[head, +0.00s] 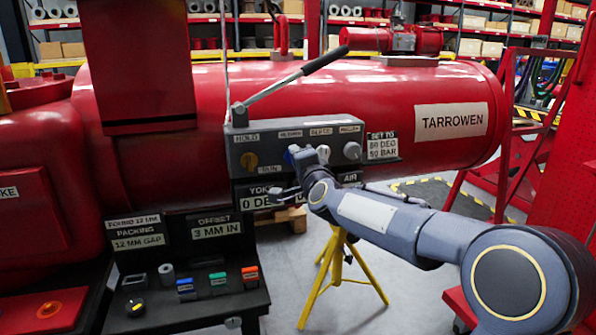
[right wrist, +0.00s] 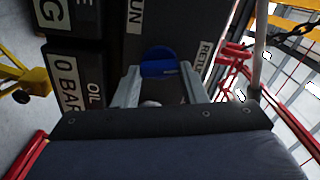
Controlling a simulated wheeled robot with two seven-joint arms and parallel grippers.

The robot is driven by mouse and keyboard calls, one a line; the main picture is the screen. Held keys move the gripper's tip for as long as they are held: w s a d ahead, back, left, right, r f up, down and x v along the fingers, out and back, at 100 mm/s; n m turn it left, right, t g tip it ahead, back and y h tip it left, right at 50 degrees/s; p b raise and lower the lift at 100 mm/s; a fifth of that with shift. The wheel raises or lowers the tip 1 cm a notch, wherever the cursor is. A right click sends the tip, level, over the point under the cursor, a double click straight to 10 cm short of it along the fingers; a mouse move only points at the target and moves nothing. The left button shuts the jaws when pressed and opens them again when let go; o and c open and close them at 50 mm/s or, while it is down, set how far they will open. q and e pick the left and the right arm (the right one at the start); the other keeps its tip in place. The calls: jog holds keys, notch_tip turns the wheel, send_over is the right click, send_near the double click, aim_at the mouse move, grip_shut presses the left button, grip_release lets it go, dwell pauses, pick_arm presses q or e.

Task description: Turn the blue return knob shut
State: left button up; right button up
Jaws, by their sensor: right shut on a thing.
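The blue return knob (right wrist: 160,66) sits on the dark control panel (head: 240,136), near a label reading RETU in the right wrist view. How far the knob is turned is hard to tell. My left gripper is not in view.
A yellow-brown knob (head: 249,160) and a grey knob (head: 352,150) flank the blue one. A long lever (head: 300,76) rises above the panel. A large red cylinder (head: 410,100) lies behind. A lower console (head: 190,290) with coloured blocks and a yellow stand (head: 337,265) are below.

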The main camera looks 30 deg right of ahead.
jog(key=shift+f+m+b, duration=0.1)
jog(key=shift+m+b, duration=0.45)
jog(key=shift+m, duration=0.55)
jog(key=o, duration=1)
jog(key=v, duration=0.7)
jog(key=shift+s+p, duration=0.4)
